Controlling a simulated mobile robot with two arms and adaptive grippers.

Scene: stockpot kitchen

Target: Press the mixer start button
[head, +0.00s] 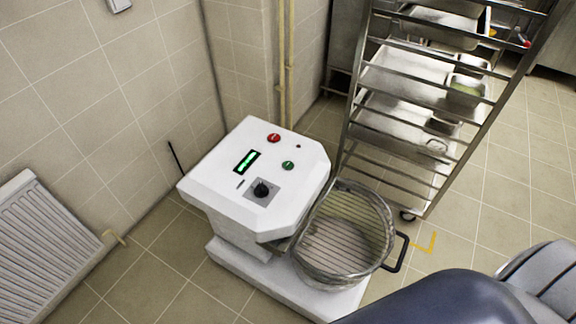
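The white mixer (222,192) stands on the floor left of centre, its sloped top panel facing up. On the panel are a green button (288,165) to the right, a red button (274,138) at the back, a lit green display (247,161) and a black knob (262,190). Which button is the start button I cannot read from the markings. A round metal bowl (376,213) with a wire guard sits at the mixer's front right. Neither of my grippers is in view, and nothing touches the panel.
A metal tray rack (471,145) on castors stands behind and right of the mixer. A white radiator (47,262) is at the lower left wall. A black handle (401,253) sticks out right of the bowl. Tiled floor (152,265) is clear left of the mixer.

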